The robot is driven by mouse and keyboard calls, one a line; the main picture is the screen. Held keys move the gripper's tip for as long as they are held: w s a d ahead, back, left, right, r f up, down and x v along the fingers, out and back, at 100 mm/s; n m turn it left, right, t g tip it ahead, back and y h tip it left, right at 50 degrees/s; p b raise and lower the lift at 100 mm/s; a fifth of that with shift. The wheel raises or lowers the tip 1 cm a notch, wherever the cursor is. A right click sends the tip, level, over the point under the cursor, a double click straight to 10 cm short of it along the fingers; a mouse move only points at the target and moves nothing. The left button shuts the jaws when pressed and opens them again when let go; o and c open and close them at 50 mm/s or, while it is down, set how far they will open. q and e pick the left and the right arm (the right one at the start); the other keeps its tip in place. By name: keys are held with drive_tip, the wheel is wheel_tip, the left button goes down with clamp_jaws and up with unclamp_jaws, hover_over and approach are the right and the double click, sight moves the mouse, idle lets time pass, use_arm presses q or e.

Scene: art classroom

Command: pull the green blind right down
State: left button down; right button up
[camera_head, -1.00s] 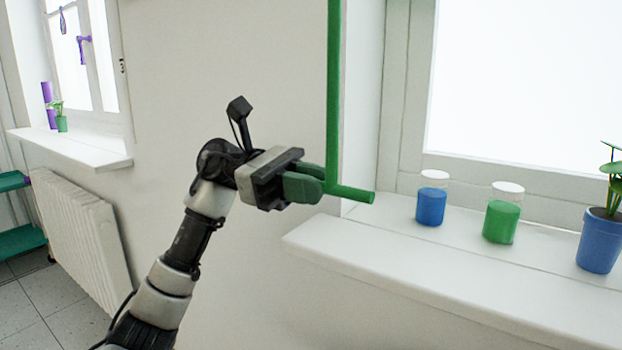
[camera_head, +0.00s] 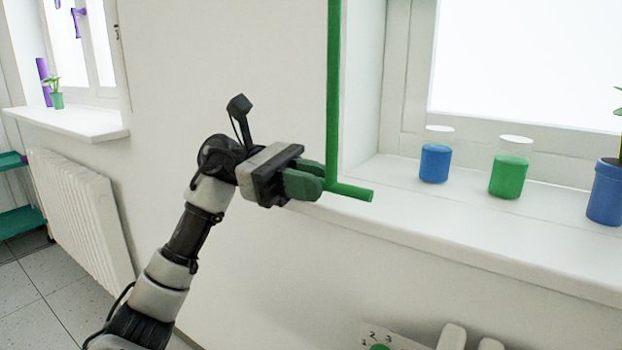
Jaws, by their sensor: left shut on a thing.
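A green rod (camera_head: 334,90) hangs from above the top of the picture and ends in a short crossbar (camera_head: 352,191). My left gripper (camera_head: 318,182) is shut on the lower end of this green handle, by the corner of rod and crossbar. Its fingers partly hide the grip. The handle is in front of the near end of the right window sill. The blind's fabric is not in view above. My right gripper is not in view.
On the right sill (camera_head: 480,226) stand a jar of blue (camera_head: 435,163), a jar of green (camera_head: 509,176) and a blue plant pot (camera_head: 606,192). A white radiator (camera_head: 80,213) and another window sill (camera_head: 70,122) are at the left. White things show below the right sill.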

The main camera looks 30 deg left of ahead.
use_arm(q)
drive_tip(key=shift+f, duration=0.1)
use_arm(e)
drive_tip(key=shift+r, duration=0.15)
use_arm(q)
drive_tip(key=c, duration=1.1)
unclamp_jaws()
drive_tip(key=a+p, duration=0.1)
drive_tip(key=a, duration=0.9)
drive_tip(key=shift+w+a, duration=0.35)
drive_tip(key=shift+w, duration=0.05)
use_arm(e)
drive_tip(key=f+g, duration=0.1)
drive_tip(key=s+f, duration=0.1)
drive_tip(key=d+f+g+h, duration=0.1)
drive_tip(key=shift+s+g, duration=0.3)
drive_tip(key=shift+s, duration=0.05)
